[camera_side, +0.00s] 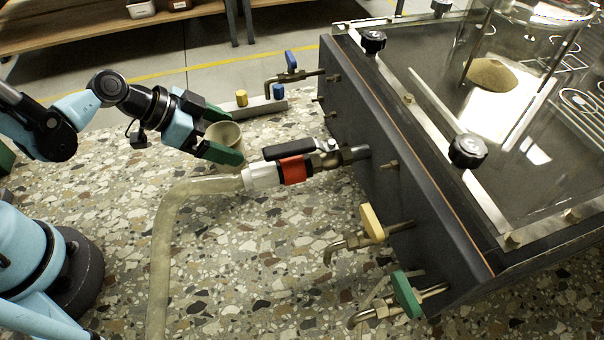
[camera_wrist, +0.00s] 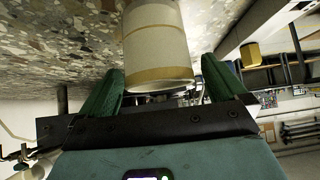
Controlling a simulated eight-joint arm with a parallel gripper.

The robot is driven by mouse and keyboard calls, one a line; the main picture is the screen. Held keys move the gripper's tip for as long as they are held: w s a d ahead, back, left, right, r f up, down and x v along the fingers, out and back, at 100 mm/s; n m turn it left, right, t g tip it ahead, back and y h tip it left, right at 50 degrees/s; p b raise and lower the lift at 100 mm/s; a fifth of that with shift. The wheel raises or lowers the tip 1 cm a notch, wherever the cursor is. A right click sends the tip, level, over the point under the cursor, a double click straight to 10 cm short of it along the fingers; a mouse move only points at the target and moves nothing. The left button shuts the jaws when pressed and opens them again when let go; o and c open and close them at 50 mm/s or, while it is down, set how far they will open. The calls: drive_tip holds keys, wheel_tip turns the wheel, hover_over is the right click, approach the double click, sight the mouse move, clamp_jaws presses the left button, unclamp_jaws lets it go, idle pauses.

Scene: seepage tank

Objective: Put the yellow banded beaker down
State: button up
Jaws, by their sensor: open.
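The yellow banded beaker (camera_side: 223,134) is a pale cream cup with a yellowish band. In the side view it looks upright with its mouth up, over the speckled counter to the left of the tank. The green lower finger hides part of it, so I cannot clearly see its base meet the counter. My gripper (camera_side: 234,139) is open, with one green finger on each side of the beaker. In the wrist view the beaker (camera_wrist: 157,45) lies between the spread fingers, with visible gaps at its sides.
The dark tank (camera_side: 400,190) fills the right side. A red-collared valve (camera_side: 293,170) with a black lever and a pale hose (camera_side: 165,240) lie close to my gripper. Blue, yellow (camera_side: 372,222) and green (camera_side: 406,294) taps stick out. A rack with yellow and blue plugs (camera_side: 255,106) stands behind.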

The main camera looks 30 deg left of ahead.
drive_tip(key=shift+c, duration=0.3)
drive_tip(key=c, duration=1.1)
drive_tip(key=shift+r, duration=4.75)
drive_tip(key=a+r+n+y, duration=0.1)
drive_tip(key=a+n+y, duration=0.1)
drive_tip(key=a, duration=0.1)
drive_tip(key=a+r+n+t+y, duration=0.1)
drive_tip(key=a+r+n+y, duration=0.1)
drive_tip(key=a+n, duration=0.1)
drive_tip(key=a+r+n+t+y, duration=0.1)
drive_tip(key=a+n+y, duration=0.1)
drive_tip(key=a+n, duration=0.1)
drive_tip(key=shift+s+a+r, duration=0.15)
drive_tip(key=shift+a+r, duration=0.15)
drive_tip(key=shift+a, duration=0.1)
